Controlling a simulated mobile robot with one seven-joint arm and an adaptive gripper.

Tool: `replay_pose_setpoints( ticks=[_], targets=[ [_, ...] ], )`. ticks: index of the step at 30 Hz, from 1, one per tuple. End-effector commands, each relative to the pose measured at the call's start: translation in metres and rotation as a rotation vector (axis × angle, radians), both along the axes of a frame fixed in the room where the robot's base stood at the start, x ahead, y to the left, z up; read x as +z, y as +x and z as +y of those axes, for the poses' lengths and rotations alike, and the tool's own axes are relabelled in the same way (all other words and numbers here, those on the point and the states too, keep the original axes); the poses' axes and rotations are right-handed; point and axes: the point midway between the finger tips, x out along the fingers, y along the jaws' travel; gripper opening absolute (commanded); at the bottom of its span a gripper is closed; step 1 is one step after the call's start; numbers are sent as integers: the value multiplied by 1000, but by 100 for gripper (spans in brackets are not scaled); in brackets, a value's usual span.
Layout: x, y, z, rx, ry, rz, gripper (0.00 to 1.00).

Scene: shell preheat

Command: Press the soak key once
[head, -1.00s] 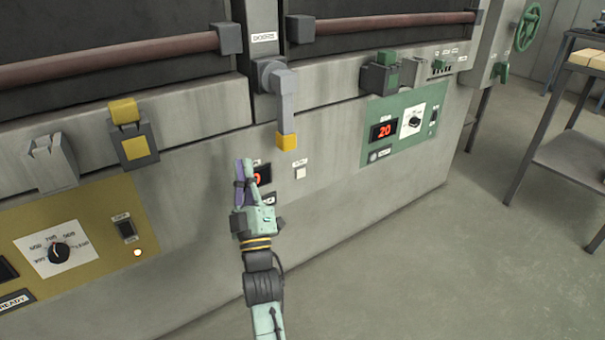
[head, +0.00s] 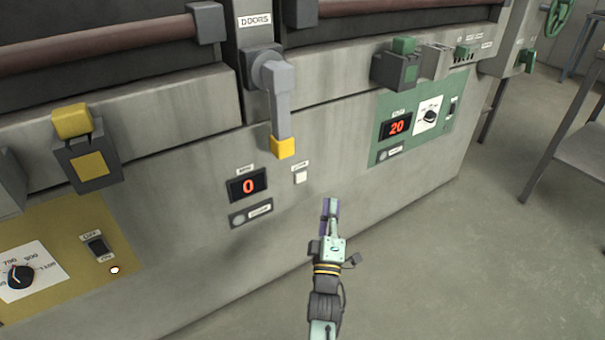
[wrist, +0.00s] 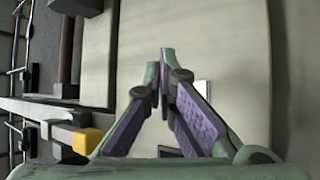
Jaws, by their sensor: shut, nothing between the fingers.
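A small white square key (head: 300,177) sits on the grey panel under a small label too blurred to read; I take it to be the soak key. To its left is a dark display (head: 247,186) showing a red 0. My gripper (head: 330,204) is shut and empty, in front of the panel, below and to the right of the key in the head view. In the wrist view, my closed fingertips (wrist: 166,52) point toward the panel. The white key (wrist: 203,88) there is partly hidden behind a finger. I see no contact between them.
A grey lever with a yellow end (head: 282,147) hangs just above the key. A round button with a label plate (head: 251,213) is under the display. A green panel (head: 410,148) reading 20 is to the right, a yellow panel (head: 70,225) to the left.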

Motion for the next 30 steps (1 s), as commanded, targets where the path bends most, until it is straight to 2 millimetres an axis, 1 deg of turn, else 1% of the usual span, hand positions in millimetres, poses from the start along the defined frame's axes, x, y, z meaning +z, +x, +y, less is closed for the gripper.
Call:
replay_pose_setpoints(
  ticks=[7, 11, 14, 24, 30],
  targets=[
    [1, 1, 1, 1, 2, 0, 0],
    [2, 6, 4, 1, 2, 0, 0],
    [4, 15, 10, 2, 3, 1, 0],
    [5, 54, 39, 2, 2, 0, 0],
    [2, 68, 49, 2, 2, 0, 0]
  ],
)
